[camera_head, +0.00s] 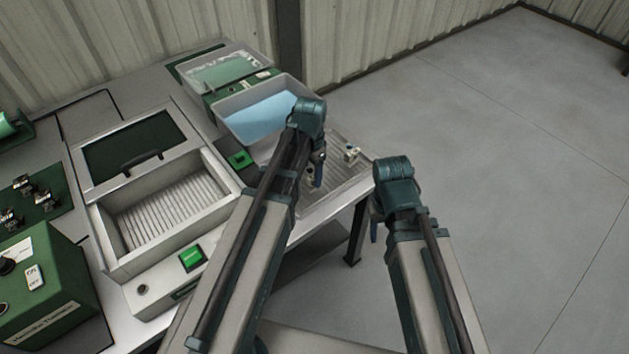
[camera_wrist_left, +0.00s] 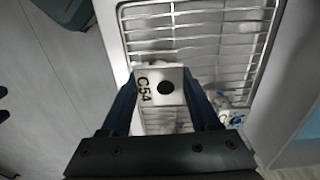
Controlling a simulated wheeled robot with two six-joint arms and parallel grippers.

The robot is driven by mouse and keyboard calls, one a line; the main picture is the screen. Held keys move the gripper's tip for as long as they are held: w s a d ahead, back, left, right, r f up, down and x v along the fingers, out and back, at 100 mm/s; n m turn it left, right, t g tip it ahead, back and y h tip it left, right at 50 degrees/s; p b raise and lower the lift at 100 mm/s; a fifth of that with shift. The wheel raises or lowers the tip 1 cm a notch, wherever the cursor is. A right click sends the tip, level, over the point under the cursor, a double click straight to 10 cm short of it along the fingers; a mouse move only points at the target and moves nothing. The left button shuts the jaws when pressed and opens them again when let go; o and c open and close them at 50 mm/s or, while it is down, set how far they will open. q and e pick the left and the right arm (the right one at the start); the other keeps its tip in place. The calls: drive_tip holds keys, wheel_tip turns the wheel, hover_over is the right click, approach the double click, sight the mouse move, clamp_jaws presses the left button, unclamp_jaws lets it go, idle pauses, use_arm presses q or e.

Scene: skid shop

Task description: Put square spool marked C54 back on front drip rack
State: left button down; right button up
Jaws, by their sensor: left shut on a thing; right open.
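The square spool marked C54 (camera_wrist_left: 160,86) is light-coloured with a dark round hole. It is between the fingers of my left gripper (camera_wrist_left: 166,98), which is shut on it. In the left wrist view it is over the wire drip rack (camera_wrist_left: 268,33); I cannot tell whether it touches the wires. In the head view the drip rack (camera_head: 346,181) is at the bench's right end, with my left gripper (camera_head: 317,172) over it, and the held spool is mostly hidden. My right gripper (camera_head: 376,229) is open, off the bench's right edge.
Another small part (camera_head: 352,152) sits on the rack; it may be the one beside my fingers in the wrist view (camera_wrist_left: 234,118). A bin of blue liquid (camera_head: 262,115) stands behind the rack. A ribbed basin (camera_head: 165,210) is to the left. Open floor lies right.

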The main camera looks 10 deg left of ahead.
sight(311, 172)
use_arm(q)
drive_tip(key=shift+s+f+b, duration=0.1)
drive_tip(key=shift+f+b, duration=0.25)
drive_tip(key=shift+f, duration=0.6)
use_arm(e)
drive_tip(key=shift+d+f, duration=0.2)
drive_tip(key=shift+f, duration=0.75)
use_arm(q)
drive_tip(key=shift+f, duration=0.15)
drive_tip(key=shift+c, duration=0.6)
unclamp_jaws()
use_arm(e)
drive_tip(key=shift+f, duration=0.15)
use_arm(q)
wheel_tip(311, 172, up, 12)
drive_tip(key=p, duration=1.2)
drive_tip(key=shift+r, duration=0.2)
drive_tip(key=s+d+n+y, duration=0.1)
drive_tip(key=s+d+n, duration=0.2)
drive_tip(key=s+d, duration=0.7)
drive_tip(key=s, duration=0.4)
drive_tip(key=shift+s+d+n, duration=0.2)
drive_tip(key=shift+d+n, duration=0.05)
drive_tip(key=shift+n, duration=0.15)
use_arm(e)
wheel_tip(311, 172, up, 12)
